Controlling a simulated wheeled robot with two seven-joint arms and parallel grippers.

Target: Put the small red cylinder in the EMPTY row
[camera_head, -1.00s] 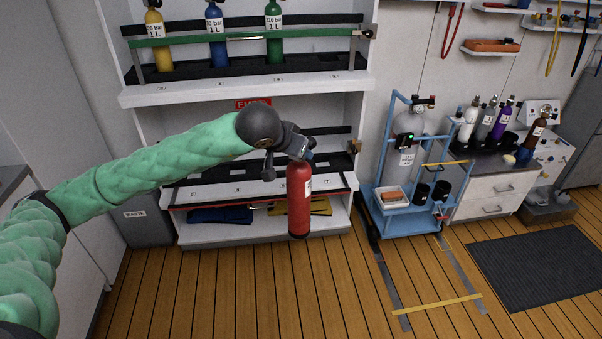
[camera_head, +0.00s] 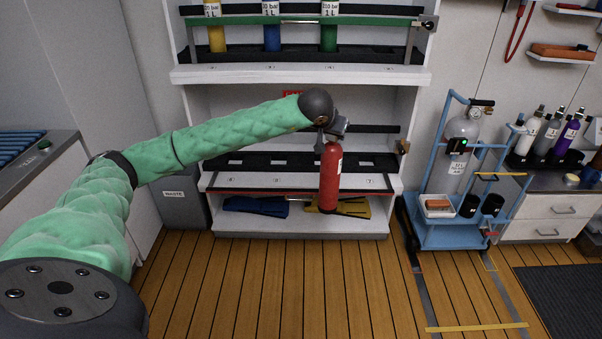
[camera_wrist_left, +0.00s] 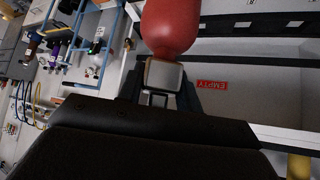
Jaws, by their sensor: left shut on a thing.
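The small red cylinder (camera_head: 330,178) hangs upright from my left gripper (camera_head: 325,136), which is shut on its top. It also shows in the left wrist view (camera_wrist_left: 170,28), with the gripper (camera_wrist_left: 162,85) at its neck. In the head view the cylinder is in front of the lower shelf row (camera_head: 250,160), toward that row's right side. A red EMPTY sign (camera_wrist_left: 224,86) is on the rack's back panel in the left wrist view; in the head view my arm partly hides it. My right gripper is not in view.
The upper row holds yellow (camera_head: 217,38), blue (camera_head: 272,38) and green (camera_head: 329,38) cylinders behind a green bar (camera_head: 290,20). Yellow and blue items lie on the bottom shelf (camera_head: 300,226). A blue trolley (camera_head: 440,232) stands to the right. The wooden floor in front is clear.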

